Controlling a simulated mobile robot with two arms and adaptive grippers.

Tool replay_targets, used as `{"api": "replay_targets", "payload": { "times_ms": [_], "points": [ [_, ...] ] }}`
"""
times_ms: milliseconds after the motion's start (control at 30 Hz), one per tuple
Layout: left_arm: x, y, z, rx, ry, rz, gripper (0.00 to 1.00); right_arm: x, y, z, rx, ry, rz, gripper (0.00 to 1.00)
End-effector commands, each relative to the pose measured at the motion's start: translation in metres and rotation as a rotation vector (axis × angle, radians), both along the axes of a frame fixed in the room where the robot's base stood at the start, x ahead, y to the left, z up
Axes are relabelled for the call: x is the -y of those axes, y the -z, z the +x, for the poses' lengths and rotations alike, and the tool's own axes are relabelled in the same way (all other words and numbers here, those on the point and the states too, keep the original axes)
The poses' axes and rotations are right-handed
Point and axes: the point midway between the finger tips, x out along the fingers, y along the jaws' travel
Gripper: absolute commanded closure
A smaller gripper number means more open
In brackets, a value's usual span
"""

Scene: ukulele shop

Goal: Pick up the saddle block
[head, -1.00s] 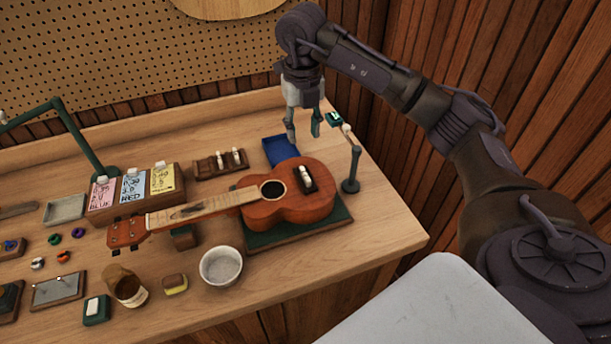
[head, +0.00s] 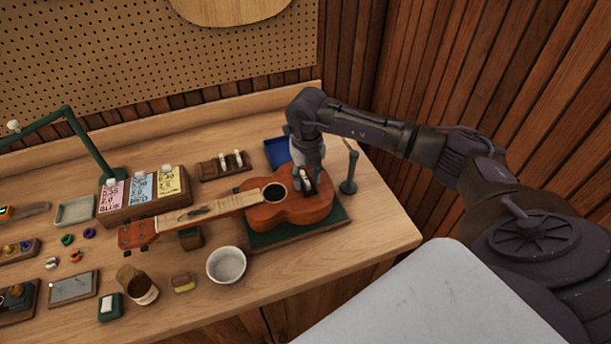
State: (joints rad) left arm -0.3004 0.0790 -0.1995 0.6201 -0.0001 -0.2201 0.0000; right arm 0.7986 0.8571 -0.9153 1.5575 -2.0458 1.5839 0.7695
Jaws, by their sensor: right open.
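A small dark block with white pieces (head: 307,180) sits on the body of the orange-brown ukulele (head: 290,209), at the bridge; I take it for the saddle block. My right gripper (head: 307,184) has its fingers down at this block, one on either side of it. It is open; contact with the block is too small to tell. The gripper hides part of the block. The ukulele lies on a dark green mat (head: 265,238) with its neck pointing left. My left gripper is not in view.
A stand (head: 348,184) rises right of the ukulele. A blue tray (head: 275,148) lies behind it, beside a wooden rack with white pieces (head: 210,169). A white bowl (head: 226,266) and brown jar (head: 139,288) stand in front. The bench's front right is clear.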

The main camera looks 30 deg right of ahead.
Motion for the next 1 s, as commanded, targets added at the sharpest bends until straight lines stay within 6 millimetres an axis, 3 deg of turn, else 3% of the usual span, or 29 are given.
{"api": "replay_targets", "payload": {
  "times_ms": [167,433,800,1000],
  "points": [
    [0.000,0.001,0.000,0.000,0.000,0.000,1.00,0.000,0.001,0.000,0.001,0.000,0.000,0.58],
    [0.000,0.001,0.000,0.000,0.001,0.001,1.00,0.000,0.000,0.000,0.000,0.000,0.001,1.00],
    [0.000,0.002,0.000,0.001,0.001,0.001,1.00,0.000,-0.001,0.001,0.001,0.000,0.001,1.00],
    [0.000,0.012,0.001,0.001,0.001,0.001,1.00,0.000,-0.014,0.002,0.005,0.000,0.001,1.00]
  ]
}}
